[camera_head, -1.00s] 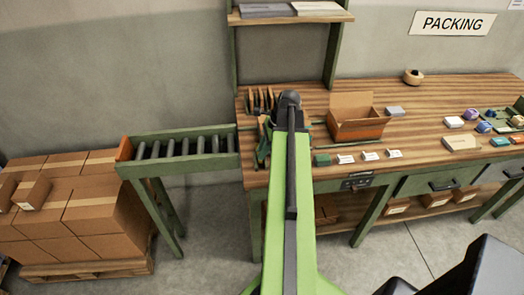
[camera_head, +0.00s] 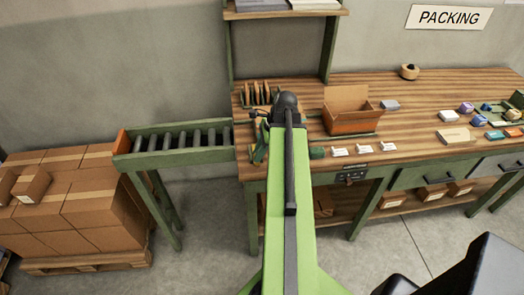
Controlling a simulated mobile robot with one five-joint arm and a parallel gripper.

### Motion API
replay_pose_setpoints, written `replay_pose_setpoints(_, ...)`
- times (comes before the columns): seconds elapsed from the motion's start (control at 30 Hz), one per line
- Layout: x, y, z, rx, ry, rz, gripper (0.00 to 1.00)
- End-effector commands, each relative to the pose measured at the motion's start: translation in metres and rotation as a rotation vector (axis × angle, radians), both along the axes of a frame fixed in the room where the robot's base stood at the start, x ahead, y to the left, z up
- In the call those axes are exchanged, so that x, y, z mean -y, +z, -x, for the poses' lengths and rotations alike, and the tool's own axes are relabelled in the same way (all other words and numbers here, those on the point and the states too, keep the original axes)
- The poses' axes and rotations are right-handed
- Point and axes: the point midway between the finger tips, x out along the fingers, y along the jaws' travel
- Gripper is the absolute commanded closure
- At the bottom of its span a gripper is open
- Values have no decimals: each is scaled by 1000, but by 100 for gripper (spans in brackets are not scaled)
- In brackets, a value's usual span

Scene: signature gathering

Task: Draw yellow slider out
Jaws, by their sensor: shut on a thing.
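My arm (camera_head: 298,205) reaches up the middle of the view, and its dark joint (camera_head: 287,103) is over the left end of the packing bench (camera_head: 430,88). My gripper is hidden behind the arm, so neither its fingers nor what they touch can be seen. I cannot make out a yellow slider anywhere. A small dark panel (camera_head: 351,176) sits on the bench's front edge, right of my arm; its details are too small to read.
An open carton (camera_head: 352,122) and several small boxes stand on the bench. A roller conveyor (camera_head: 178,142) adjoins its left end. Stacked cartons (camera_head: 95,208) are at the far left. The floor (camera_head: 215,240) between the conveyor and my arm is clear.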

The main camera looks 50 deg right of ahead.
Motion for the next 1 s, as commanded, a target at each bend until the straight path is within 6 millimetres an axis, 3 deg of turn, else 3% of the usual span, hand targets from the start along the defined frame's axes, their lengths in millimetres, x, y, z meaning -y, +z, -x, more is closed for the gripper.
replay_pose_setpoints(0.07, -3, -1, 3, -8, 4, -8, 100)
replay_pose_setpoints(0.1, -3, -1, 3, -8, 4, -8, 78)
replay_pose_setpoints(0.27, -2, -1, 3, -4, 1, -8, 58)
replay_pose_setpoints(0.53, 1, 0, 3, -2, -3, -7, 58)
replay_pose_setpoints(0.63, 3, 9, 4, -2, -3, -7, 58)
replay_pose_setpoints(1.0, 28, 93, 25, -2, -5, -7, 58)
